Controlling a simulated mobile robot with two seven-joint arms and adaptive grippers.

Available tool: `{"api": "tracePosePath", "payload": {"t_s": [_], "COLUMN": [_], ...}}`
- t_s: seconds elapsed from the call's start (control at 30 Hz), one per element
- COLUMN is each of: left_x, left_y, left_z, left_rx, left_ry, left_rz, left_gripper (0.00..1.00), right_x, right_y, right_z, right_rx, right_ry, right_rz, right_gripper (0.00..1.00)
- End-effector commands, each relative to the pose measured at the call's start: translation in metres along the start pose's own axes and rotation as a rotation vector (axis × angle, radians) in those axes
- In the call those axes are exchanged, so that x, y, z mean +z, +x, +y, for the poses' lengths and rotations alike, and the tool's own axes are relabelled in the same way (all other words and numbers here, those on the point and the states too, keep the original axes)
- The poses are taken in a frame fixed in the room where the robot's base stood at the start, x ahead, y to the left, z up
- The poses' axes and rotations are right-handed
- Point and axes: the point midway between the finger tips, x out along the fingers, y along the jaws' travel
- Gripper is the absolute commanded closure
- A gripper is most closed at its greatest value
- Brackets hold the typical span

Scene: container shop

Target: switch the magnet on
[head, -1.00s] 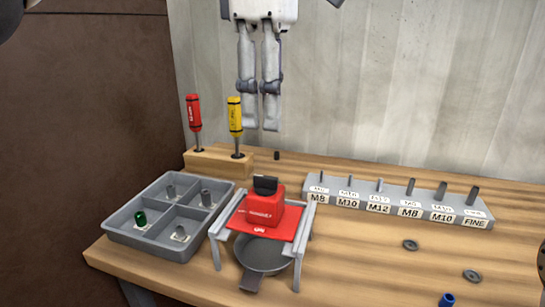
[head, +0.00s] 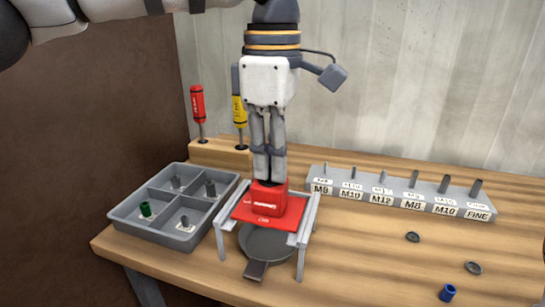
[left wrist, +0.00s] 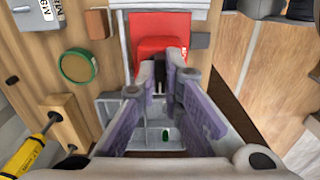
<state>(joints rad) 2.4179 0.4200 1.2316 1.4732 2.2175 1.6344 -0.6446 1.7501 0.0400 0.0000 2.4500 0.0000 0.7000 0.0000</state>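The magnet is a red block (head: 268,198) on a red plate (head: 243,208) across a small grey stand. My left gripper (head: 270,180) points straight down onto the top of the block. Its fingers are close together around the black knob there, and they hide most of it in the head view. In the left wrist view, the dark knob (left wrist: 159,87) lies between the fingers of my left gripper (left wrist: 161,68), with the red block (left wrist: 160,47) behind. Whether the fingers press on the knob does not show. My right gripper is out of view.
A grey four-part tray (head: 128,224) stands left of the stand. A round dark pan (head: 268,243) sits beneath it. Red (head: 198,105) and yellow (head: 239,110) screwdrivers stand behind in a wooden block. A labelled rack (head: 400,203) is at the right.

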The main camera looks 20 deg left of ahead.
Motion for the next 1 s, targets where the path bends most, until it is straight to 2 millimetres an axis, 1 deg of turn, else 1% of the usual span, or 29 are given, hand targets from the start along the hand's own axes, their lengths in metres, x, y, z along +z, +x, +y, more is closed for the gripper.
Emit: {"api": "tracePosePath", "payload": {"t_s": [0.27,0.43,0.57,1.0], "left_x": [0.0000,0.0000,-0.0003,-0.0005], "left_y": [-0.0004,-0.0006,-0.0005,-0.0008], "left_z": [0.0003,0.0006,0.0010,0.0024], "left_rx": [0.001,0.002,0.002,0.003], "left_ry": [-0.032,-0.117,-0.221,-0.638], "left_rz": [0.000,0.001,0.002,0.000], "left_gripper": [1.00,1.00,1.00,1.00], "right_x": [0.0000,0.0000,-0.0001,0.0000], "right_y": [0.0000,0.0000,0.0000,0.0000], "right_z": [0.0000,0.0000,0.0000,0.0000], "right_rx": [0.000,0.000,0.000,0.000], "right_ry": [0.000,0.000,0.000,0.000], "right_rz": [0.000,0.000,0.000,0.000], "right_gripper": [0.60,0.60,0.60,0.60]}}
